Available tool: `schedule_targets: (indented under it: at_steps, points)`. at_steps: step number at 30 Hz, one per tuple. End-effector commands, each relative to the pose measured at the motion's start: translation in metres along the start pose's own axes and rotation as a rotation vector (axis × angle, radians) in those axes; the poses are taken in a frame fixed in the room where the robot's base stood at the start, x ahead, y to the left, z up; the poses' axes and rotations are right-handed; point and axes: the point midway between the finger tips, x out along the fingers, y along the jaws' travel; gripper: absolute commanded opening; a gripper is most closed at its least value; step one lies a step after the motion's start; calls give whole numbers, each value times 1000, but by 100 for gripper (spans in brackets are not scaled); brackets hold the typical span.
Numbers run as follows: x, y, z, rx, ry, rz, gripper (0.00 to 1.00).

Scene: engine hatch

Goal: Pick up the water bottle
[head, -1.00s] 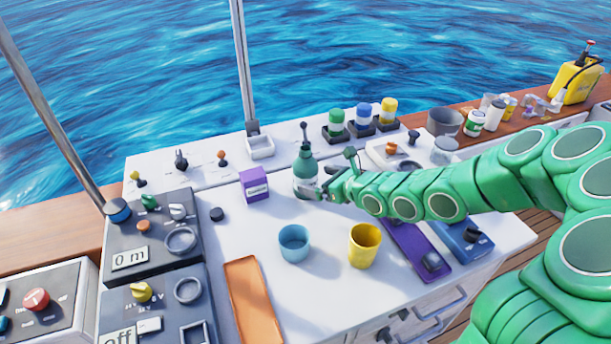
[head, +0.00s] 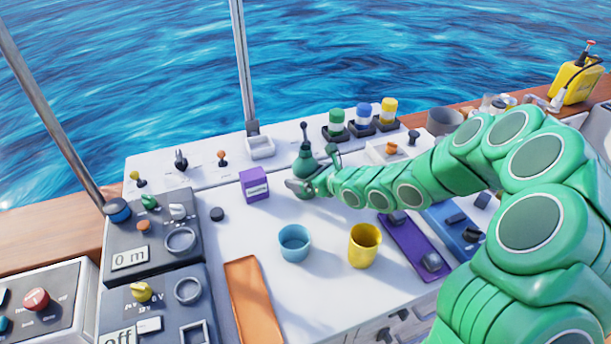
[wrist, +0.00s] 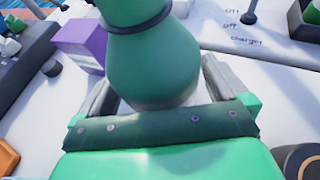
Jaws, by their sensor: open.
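The water bottle (head: 304,163) is green with a rounded body and a dark, narrow top. It stands upright on the white counter, beside the purple box. My gripper (head: 304,187) is at its lower body in the head view and hides part of its base. In the wrist view the bottle (wrist: 150,60) rises between the two grey fingers of my gripper (wrist: 157,82), one on each side. The fingers are open; whether either touches the bottle I cannot tell.
The purple box (head: 255,184) stands close on the left. A blue cup (head: 294,243) and a yellow cup (head: 364,246) stand in front. An orange tray (head: 252,300) lies nearer. Green, blue and yellow-capped containers (head: 363,115) stand behind right. Control panels (head: 150,250) fill the left.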

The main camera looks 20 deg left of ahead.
Motion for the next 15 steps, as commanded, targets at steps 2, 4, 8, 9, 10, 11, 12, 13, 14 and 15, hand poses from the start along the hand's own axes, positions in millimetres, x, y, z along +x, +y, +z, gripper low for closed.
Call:
schedule_targets:
  at_steps: [2,4,8,9,10,11,12,13,14,15]
  points:
    - [0,0,0,0,0,0,91]
    - [0,0,0,0,0,0,80]
    - [0,0,0,0,0,0,60]
    - [0,0,0,0,0,0,54]
    - [0,0,0,0,0,-1,49]
    - [0,0,0,0,0,-1,45]
    - [0,0,0,0,0,-1,39]
    - [0,0,0,0,0,0,35]
    - [0,0,0,0,-1,-1,35]
    - [0,0,0,0,-1,-1,35]
